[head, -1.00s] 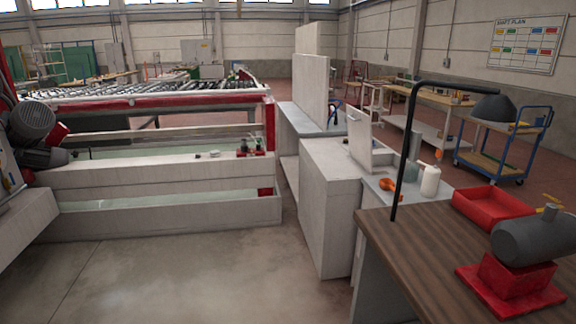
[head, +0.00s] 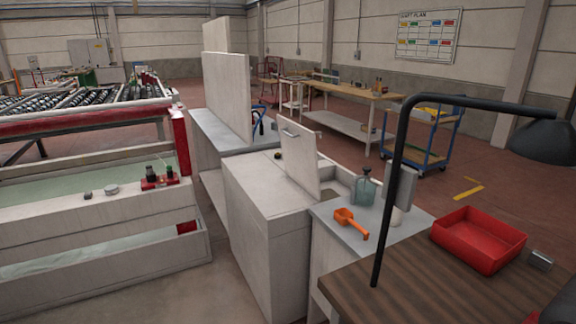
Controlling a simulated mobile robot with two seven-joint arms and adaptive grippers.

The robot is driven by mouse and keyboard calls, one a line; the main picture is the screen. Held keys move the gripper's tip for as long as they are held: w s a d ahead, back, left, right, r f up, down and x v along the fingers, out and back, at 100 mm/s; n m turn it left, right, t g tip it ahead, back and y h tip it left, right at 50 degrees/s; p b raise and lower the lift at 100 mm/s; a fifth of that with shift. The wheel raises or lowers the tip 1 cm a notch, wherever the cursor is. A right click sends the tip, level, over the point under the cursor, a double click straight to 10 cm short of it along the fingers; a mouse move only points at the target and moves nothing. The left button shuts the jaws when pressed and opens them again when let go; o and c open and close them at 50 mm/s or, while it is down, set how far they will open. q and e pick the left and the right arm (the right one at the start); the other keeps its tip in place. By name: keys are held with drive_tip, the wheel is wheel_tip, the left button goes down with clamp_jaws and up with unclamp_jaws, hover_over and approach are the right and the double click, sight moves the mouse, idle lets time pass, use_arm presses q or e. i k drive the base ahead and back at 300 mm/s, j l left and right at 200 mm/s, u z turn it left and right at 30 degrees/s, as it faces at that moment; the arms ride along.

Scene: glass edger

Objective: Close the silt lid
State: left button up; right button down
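The silt lid (head: 300,158) is a pale grey panel with a small dark handle (head: 291,133) near its top edge. It stands raised, nearly upright, on top of a pale box-shaped cabinet (head: 266,235) in the middle of the head view. Part of the opening beside the lid shows at its right; the inside is mostly hidden. Neither of my grippers is in view.
Right of the cabinet, a grey counter (head: 335,208) holds an orange scoop (head: 351,222) and a bottle (head: 364,188). A wooden bench with a black lamp (head: 392,170) and red tray (head: 478,240) stands front right. The edger's trough (head: 100,245) is left.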

sight(298, 146)
drive_tip(key=i+j+z, duration=0.1)
drive_tip(key=z, duration=0.2)
drive_tip(key=i+j+z, duration=0.1)
drive_tip(key=z, duration=0.25)
drive_tip(key=i+j+z, duration=0.2)
drive_tip(key=j, duration=0.15)
drive_tip(key=i+j+z, duration=0.2)
drive_tip(key=j+z, duration=0.2)
drive_tip(key=j, duration=0.25)
drive_tip(key=i+j+z, duration=0.1)
drive_tip(key=j, duration=0.45)
drive_tip(key=i+j, duration=0.1)
drive_tip(key=j, duration=0.45)
drive_tip(key=i+z, duration=0.05)
